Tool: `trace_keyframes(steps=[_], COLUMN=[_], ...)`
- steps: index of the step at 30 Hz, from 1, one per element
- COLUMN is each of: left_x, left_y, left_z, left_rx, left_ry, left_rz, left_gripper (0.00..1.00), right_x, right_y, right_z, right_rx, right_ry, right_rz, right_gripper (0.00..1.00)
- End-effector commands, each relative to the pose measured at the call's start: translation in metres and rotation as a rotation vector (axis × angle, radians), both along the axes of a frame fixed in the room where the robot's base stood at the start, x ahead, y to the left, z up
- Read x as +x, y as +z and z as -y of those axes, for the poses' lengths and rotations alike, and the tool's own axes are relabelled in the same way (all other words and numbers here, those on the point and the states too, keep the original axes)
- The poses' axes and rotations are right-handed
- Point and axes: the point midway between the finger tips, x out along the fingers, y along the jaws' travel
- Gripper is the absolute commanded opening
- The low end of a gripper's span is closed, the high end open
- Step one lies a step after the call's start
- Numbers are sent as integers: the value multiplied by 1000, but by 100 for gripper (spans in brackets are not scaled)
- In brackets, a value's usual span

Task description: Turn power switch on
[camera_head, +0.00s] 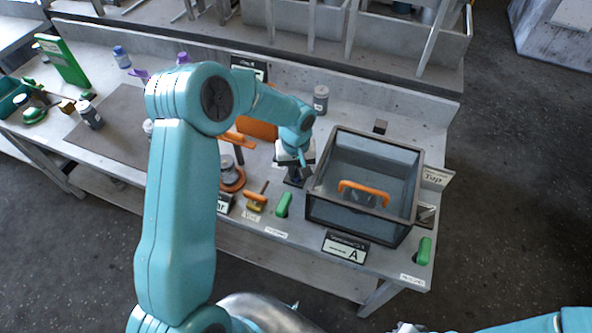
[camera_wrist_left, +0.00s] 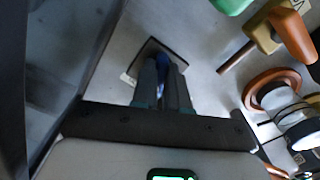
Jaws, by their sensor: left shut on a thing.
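My left gripper (camera_head: 297,174) reaches down to the bench just left of the glass-walled box. In the left wrist view its two dark fingers (camera_wrist_left: 163,72) are closed around a small blue part (camera_wrist_left: 162,62), which looks like the power switch's lever. The part stands over a dark square base plate (camera_wrist_left: 178,55) with a pale edge or label at its left corner. The plate also shows under the gripper in the head view (camera_head: 294,183). The fingers hide most of the blue part, so its on or off position cannot be told. My right gripper is not in view.
The glass-walled box (camera_head: 332,215) with an orange handle (camera_head: 364,187) stands close right of the gripper. To the left are a green block (camera_head: 283,204), an orange-handled tool (camera_head: 256,197) and an orange ring (camera_head: 232,183). Another green block (camera_head: 424,251) sits at the right front edge.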

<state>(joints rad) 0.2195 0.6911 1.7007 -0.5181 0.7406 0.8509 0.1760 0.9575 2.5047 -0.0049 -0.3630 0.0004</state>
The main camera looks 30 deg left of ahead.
Motion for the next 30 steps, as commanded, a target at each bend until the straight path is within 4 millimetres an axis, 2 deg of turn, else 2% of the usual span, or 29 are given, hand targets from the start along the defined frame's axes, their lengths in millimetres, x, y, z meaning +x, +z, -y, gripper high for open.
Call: trace_keyframes(steps=[15,30], left_x=[0,0], left_y=[-1,1], left_z=[-3,-5], left_rx=[1,2], left_ry=[-438,-840], left_rz=[4,4], left_gripper=[0,0], right_x=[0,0], right_y=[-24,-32], right_z=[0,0], right_rx=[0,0], right_ry=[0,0], right_rz=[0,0], right_gripper=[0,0])
